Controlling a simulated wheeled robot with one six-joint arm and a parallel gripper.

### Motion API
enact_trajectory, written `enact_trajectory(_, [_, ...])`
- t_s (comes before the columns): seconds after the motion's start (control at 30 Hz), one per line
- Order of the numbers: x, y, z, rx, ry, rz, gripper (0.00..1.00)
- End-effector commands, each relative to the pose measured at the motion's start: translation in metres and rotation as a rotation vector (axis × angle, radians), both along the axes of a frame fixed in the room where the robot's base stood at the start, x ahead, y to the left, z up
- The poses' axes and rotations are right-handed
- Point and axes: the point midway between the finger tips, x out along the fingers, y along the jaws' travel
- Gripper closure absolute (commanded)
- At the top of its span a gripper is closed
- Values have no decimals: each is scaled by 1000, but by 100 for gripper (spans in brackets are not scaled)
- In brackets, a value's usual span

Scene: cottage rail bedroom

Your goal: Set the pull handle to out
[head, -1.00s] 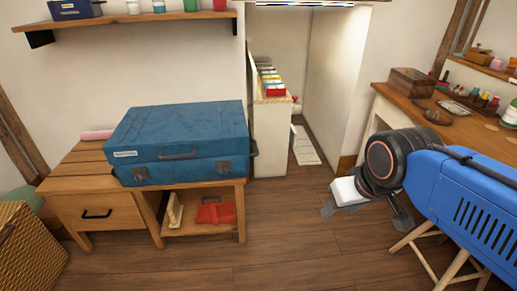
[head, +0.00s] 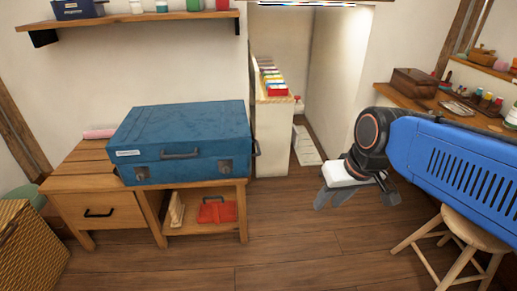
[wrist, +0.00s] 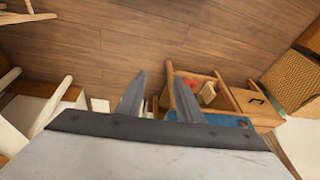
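Several handles show, and I cannot tell which one the task calls the pull handle. A black bar handle (head: 99,213) is on the front of the wooden drawer (head: 75,211), which looks shut. A dark handle (head: 179,154) is on the front of the blue case (head: 200,133). A small dark piece (head: 257,148) sits at the case's right end, beside the white pull-out-like unit (head: 273,140). My gripper (head: 357,205) is open and empty over the floor, right of that unit and apart from every handle. Its two spread fingers also show in the wrist view (wrist: 162,80).
The wooden bench (head: 75,172) carries the case, with a red item (head: 216,211) on its lower shelf. A round stool (head: 466,226) stands below my arm at right, by a wooden desk (head: 400,98). A wicker basket (head: 28,245) is at left. The middle floor is clear.

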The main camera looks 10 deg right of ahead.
Motion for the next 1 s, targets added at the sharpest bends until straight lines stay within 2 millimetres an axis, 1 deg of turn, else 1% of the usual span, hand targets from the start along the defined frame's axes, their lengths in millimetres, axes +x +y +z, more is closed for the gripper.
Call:
enact_trajectory(0.03, [10,3,-1,24,27,2,67])
enact_trajectory(0.37, [73,28,-3,208,153,32,67])
enact_trajectory(0.6, [126,39,-8,356,214,46,67])
enact_trajectory(0.77, [165,43,-14,460,240,51,67])
enact_trajectory(1.0, [227,42,-28,617,253,50,67])
